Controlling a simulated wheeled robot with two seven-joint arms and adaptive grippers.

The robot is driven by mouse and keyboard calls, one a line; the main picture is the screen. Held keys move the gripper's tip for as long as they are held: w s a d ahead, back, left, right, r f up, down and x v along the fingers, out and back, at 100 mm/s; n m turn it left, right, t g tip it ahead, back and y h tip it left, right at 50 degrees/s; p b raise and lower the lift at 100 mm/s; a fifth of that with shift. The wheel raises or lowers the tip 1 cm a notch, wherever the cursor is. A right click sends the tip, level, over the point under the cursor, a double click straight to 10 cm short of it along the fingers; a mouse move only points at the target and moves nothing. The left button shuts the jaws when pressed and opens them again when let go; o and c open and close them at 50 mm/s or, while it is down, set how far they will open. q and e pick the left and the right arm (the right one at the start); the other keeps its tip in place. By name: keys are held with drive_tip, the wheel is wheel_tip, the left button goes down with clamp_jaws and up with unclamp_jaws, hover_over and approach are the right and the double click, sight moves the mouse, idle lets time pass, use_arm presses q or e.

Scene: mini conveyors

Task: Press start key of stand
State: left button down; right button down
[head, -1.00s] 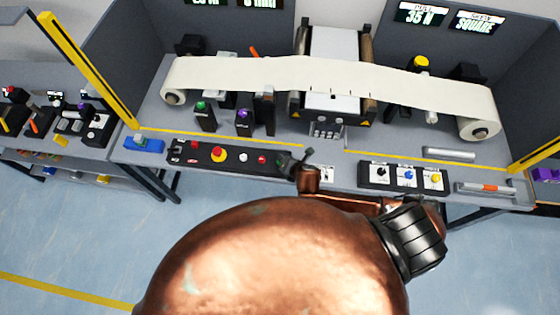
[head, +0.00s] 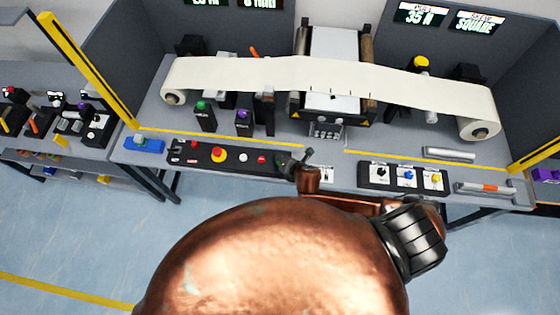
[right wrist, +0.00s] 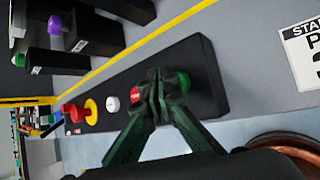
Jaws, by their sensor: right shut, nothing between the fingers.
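A black control box (head: 190,157) lies along the front edge of the stand's bench. It also shows in the right wrist view (right wrist: 208,105). At its right end, in the right wrist view, sits a green button (right wrist: 185,82), with a red button (right wrist: 136,98) beside it. My right gripper (right wrist: 160,82) is shut and empty, its fingertips over the box between the green and red buttons and partly covering both. I cannot tell whether the tips touch the box. In the head view my right gripper (head: 300,161) is at the box's right end, where the green button is hidden. My left gripper is out of view.
The box also bears a red-and-yellow mushroom button (head: 218,155) and a white button (head: 242,157). A three-knob panel (head: 380,184) is to the right. A paper web (head: 270,73) and posts stand behind. My copper-coloured arm covers the front middle.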

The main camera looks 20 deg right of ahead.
drive_tip(key=shift+f, duration=0.1)
drive_tip(key=shift+f, duration=0.3)
drive_tip(key=shift+f, duration=0.5)
idle(0.6)
idle(0.3)
drive_tip(key=shift+r+p, duration=0.9)
drive_tip(key=shift+p, duration=0.2)
wheel_tip(320, 180, up, 5)
drive_tip(key=p, duration=0.6)
drive_tip(key=shift+r, duration=0.1)
